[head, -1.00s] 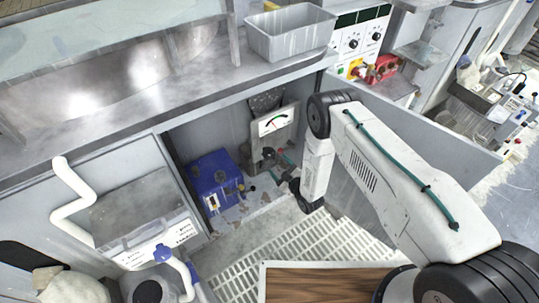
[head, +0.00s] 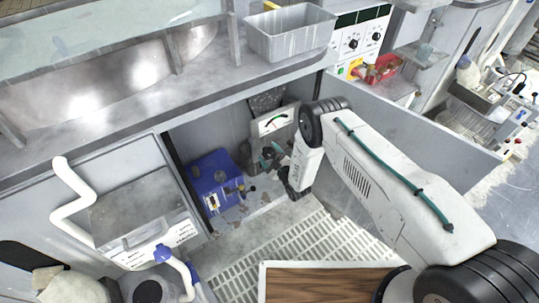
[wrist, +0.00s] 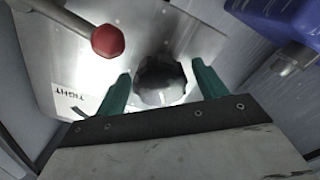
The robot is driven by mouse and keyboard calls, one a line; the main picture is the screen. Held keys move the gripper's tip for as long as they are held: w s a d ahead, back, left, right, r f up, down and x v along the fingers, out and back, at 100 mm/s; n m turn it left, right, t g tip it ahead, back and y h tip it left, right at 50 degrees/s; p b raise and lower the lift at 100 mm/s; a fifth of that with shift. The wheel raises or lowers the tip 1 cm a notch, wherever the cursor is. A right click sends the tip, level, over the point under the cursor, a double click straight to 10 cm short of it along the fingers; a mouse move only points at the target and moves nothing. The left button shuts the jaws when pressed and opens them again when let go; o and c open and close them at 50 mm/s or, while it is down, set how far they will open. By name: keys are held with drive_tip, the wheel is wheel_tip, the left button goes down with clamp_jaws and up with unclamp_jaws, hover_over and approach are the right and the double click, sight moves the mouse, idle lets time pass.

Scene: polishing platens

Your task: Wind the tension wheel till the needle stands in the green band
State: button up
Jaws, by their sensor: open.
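A dark, rounded knob, which looks like the tension wheel (wrist: 161,82), is on the pale metal panel below the gauge. My gripper (wrist: 163,88) is open, with one teal finger on each side of the dark knob. I cannot tell whether the fingers touch it. In the head view my gripper (head: 271,156) is at the panel and partly covers the wheel.
A lever with a red ball (wrist: 107,40) is near the left finger. A "TIGHT" label (wrist: 75,101) is on the panel. Cabinet walls enclose the space; slatted floor (head: 275,238) lies in front.

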drive_tip(key=c, duration=1)
drive_tip(key=shift+o, duration=0.2)
drive_tip(key=shift+m, duration=0.3)
drive_tip(key=m, duration=0.3)
drive_tip(key=shift+m, duration=2.3)
drive_tip(key=o, duration=1)
drive_tip(key=shift+c, duration=0.2)
